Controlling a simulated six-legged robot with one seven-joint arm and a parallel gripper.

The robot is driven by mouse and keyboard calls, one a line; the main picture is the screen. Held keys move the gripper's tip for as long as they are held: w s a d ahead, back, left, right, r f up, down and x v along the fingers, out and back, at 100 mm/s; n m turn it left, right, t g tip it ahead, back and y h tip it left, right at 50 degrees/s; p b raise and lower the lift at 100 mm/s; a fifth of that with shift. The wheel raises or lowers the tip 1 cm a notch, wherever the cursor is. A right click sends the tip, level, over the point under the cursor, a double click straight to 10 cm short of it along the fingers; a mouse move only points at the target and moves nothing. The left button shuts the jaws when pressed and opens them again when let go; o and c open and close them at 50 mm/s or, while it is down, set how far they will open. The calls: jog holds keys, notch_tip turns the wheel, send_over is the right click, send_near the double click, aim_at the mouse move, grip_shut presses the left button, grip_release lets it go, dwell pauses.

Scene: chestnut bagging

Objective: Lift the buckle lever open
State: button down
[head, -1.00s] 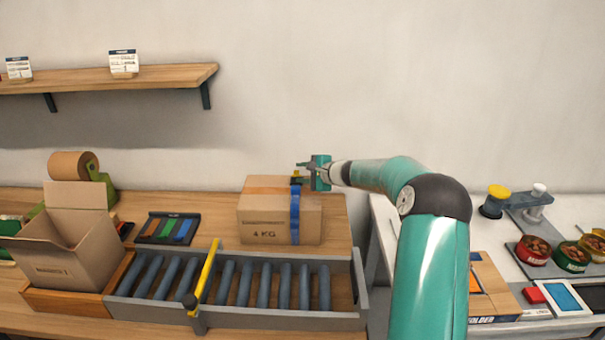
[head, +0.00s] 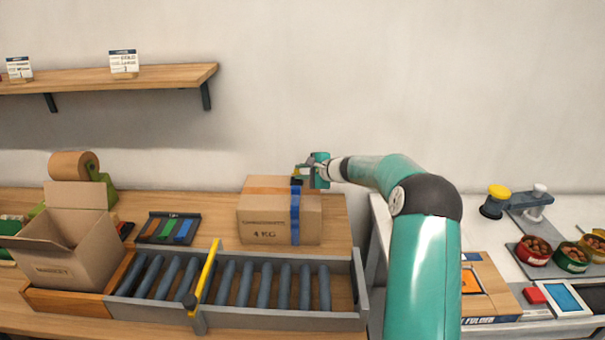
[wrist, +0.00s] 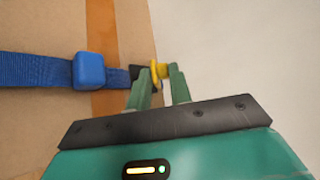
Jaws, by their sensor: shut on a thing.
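A closed cardboard box (head: 265,224) marked 4 KG stands on the wooden bench. A blue strap (head: 295,215) runs over its top and down its front; the strap (wrist: 30,70) also shows in the wrist view with a blue block (wrist: 89,70) on it. Beside the block is a dark buckle (wrist: 136,73) with a yellow lever (wrist: 158,72). My gripper (head: 301,170) is above the box's top right. In the wrist view my gripper (wrist: 160,82) has its green fingers on either side of the yellow lever, shut on it. The fingers partly hide the lever and buckle.
A roller track (head: 250,285) with a yellow bar (head: 206,272) lies in front of the box. An open carton (head: 70,240) stands at left, with a strap tray (head: 168,228) between. A white table (head: 480,230) with bowls of chestnuts is at right.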

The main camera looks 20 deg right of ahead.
aim_at(303, 181)
jog(key=shift+w+d+r+m+g+y, duration=0.1)
jog(key=shift+w+d+r+m+g, duration=0.15)
jog(key=shift+w+m+g, duration=0.3)
jog(key=shift+w+d+r+m+g+y, duration=0.1)
jog(key=shift+w+r+m+g, duration=0.15)
jog(key=shift+g, duration=0.45)
jog(key=shift+w+d+r+m+g+y, duration=0.1)
jog(key=shift+w+d+r+m+g, duration=0.1)
jog(key=shift+w+r+m+g, duration=0.3)
jog(key=shift+s+f+g, duration=0.1)
jog(key=shift+g, duration=0.15)
jog(key=c, duration=1.4)
grip_release()
jog(key=shift+d, duration=0.1)
jog(key=shift+f, duration=0.1)
jog(key=v, duration=1.3)
jog(key=shift+s+d+r, duration=0.2)
jog(key=shift+r, duration=0.05)
